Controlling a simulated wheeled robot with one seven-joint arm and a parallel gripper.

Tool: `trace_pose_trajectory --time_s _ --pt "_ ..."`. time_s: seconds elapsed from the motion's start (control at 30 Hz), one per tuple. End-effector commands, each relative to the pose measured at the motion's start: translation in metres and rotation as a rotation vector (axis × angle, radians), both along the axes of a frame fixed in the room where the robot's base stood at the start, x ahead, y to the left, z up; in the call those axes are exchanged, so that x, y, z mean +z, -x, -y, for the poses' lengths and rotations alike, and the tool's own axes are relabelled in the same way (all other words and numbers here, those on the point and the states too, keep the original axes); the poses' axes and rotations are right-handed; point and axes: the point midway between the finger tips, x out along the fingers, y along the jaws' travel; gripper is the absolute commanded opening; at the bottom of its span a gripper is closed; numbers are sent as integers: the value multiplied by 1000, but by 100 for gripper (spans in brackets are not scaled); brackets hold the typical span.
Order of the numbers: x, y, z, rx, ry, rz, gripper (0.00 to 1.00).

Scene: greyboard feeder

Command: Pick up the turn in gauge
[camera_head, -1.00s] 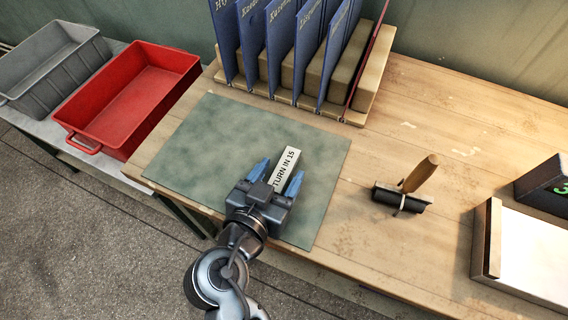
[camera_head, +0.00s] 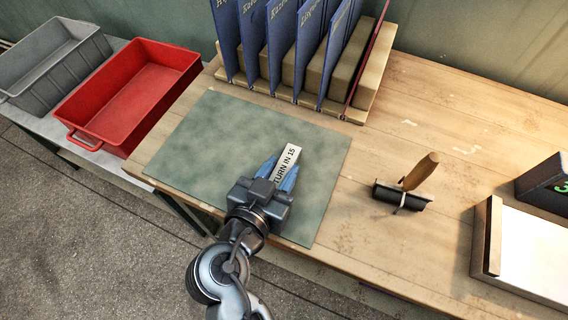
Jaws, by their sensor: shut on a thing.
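The turn in gauge (camera_head: 291,155) is a pale bar with the dark lettering "TURN IN 15". It lies over the green mat (camera_head: 222,128) on the wooden table. My gripper (camera_head: 280,174) reaches in from the front edge of the mat. Its two blue fingers are closed on the sides of the gauge, and the gauge's far end sticks out past them. The near end of the gauge is hidden by the fingers and the gripper body. I cannot tell whether the gauge touches the mat or is slightly above it.
Blue upright folders (camera_head: 282,45) stand in a wooden rack (camera_head: 346,113) behind the mat. A roller with a wooden handle (camera_head: 421,172) lies to the right, near a white board (camera_head: 530,254) and a dark box (camera_head: 545,185). A red tray (camera_head: 130,95) and grey tray (camera_head: 50,65) stand left.

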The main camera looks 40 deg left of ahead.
Motion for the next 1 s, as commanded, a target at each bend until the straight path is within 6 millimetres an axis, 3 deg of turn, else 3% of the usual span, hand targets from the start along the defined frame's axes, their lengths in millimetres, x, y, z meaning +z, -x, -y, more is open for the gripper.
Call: trace_pose_trajectory --time_s 0.27,0.53,0.8,1.0 --pt "6 0 0 -1 -3 1 1" --pt "44 -1 0 -2 -7 3 1" --pt "77 -30 56 -6 -4 1 1" --pt "98 -46 85 -4 -2 1 1"
